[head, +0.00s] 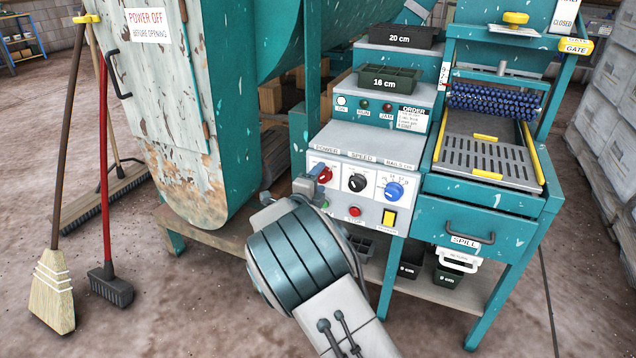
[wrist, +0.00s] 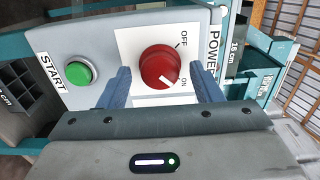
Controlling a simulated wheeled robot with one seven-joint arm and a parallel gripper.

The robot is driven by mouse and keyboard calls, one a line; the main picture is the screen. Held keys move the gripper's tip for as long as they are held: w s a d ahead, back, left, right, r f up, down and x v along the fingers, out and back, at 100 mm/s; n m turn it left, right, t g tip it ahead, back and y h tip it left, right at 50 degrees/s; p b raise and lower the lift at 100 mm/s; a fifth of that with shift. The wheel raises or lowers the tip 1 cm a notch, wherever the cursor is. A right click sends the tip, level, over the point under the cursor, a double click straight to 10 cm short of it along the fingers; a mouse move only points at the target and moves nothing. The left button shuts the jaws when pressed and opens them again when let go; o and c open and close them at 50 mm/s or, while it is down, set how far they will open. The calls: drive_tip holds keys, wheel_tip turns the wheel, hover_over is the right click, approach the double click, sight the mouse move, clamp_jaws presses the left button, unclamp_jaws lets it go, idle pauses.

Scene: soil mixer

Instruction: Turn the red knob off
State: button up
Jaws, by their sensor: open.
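The red knob (wrist: 160,67) is on a white plate labelled POWER, with OFF and ON marks, on the sloped grey control panel (head: 347,208). Its white pointer line points toward ON in the wrist view. My gripper (wrist: 161,78) is open, with one blue finger on each side of the knob. A small gap shows between each finger and the knob; I cannot tell whether the fingertips reach down to the plate. In the head view the red knob (head: 325,174) is partly hidden by my gripper.
A green START button (wrist: 78,72) is beside the knob. The black SPEED knob (head: 357,183), blue knob (head: 394,191), red button (head: 354,211) and yellow switch (head: 389,217) share the panel. The teal mixer drum (head: 230,90) stands close on the left.

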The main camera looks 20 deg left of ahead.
drive_tip(key=c, duration=1)
drive_tip(key=shift+n+p, duration=0.3)
drive_tip(key=shift+n, duration=0.1)
drive_tip(key=n+p, duration=0.2)
drive_tip(key=shift+r+n, duration=0.15)
drive_tip(key=shift+n, duration=0.25)
drive_tip(key=n+p, duration=0.3)
drive_tip(key=n, duration=0.2)
drive_tip(key=shift+n, duration=0.3)
drive_tip(key=n+p, duration=0.3)
drive_tip(key=n, duration=0.1)
drive_tip(key=shift+n+p, duration=1.2)
drive_tip(key=shift+n, duration=1.2)
drive_tip(key=shift+f, duration=0.2)
